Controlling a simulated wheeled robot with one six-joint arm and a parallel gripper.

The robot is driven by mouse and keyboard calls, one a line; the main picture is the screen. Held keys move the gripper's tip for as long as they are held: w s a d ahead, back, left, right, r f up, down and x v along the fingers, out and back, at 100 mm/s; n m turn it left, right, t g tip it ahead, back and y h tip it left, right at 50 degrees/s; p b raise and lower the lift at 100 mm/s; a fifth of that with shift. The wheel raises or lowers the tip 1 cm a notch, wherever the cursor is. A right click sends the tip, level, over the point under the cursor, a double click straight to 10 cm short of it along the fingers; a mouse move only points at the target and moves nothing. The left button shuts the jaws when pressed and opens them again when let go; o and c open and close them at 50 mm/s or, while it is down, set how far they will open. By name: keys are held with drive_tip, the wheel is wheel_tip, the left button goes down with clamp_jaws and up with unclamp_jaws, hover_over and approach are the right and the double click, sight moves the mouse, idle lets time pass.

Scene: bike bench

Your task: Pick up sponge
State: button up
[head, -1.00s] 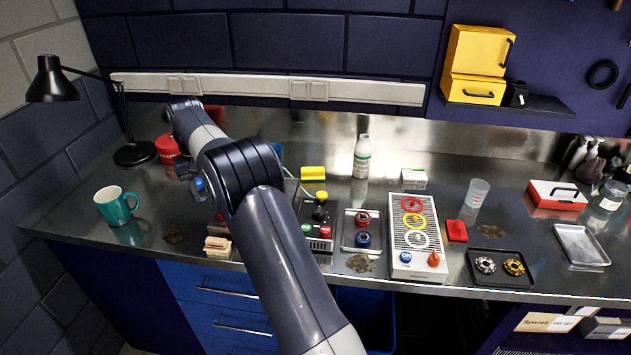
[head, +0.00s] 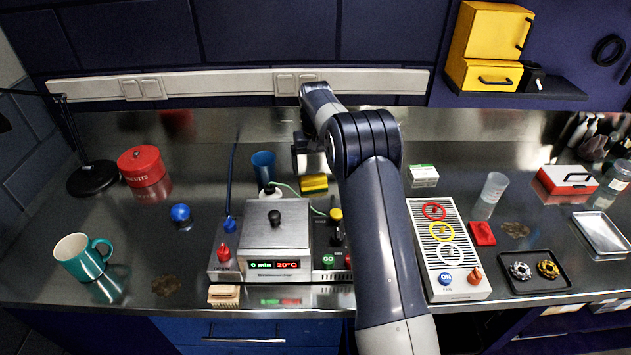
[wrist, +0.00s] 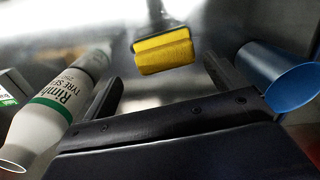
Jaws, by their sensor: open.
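The sponge (head: 313,184) is a yellow block with a dark layer. It lies on the steel bench behind the grey heating unit in the head view. In the wrist view the sponge (wrist: 164,53) is ahead of the fingers, near the middle, with clear space between it and them. My gripper (head: 308,163) is beside and above the sponge in the head view. In the wrist view my gripper (wrist: 163,73) is open, with nothing between its fingers.
A white bottle with a green band (wrist: 50,105) is close by the left finger in the wrist view. A blue cup (head: 264,168) stands left of the sponge. The heating unit (head: 277,235) is in front. A slatted box with coloured rings (head: 422,213) is at right.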

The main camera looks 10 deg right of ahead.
sight(313, 177)
drive_tip(key=shift+o, duration=0.6)
drive_tip(key=shift+a+f, duration=0.15)
drive_tip(key=shift+f, duration=0.3)
drive_tip(key=f+p, duration=0.1)
drive_tip(key=f, duration=0.3)
drive_tip(key=shift+a+f+p, duration=0.15)
drive_tip(key=shift+a+p, duration=0.05)
drive_tip(key=shift+p, duration=0.15)
drive_tip(key=c, duration=1)
drive_tip(key=shift+c, duration=0.2)
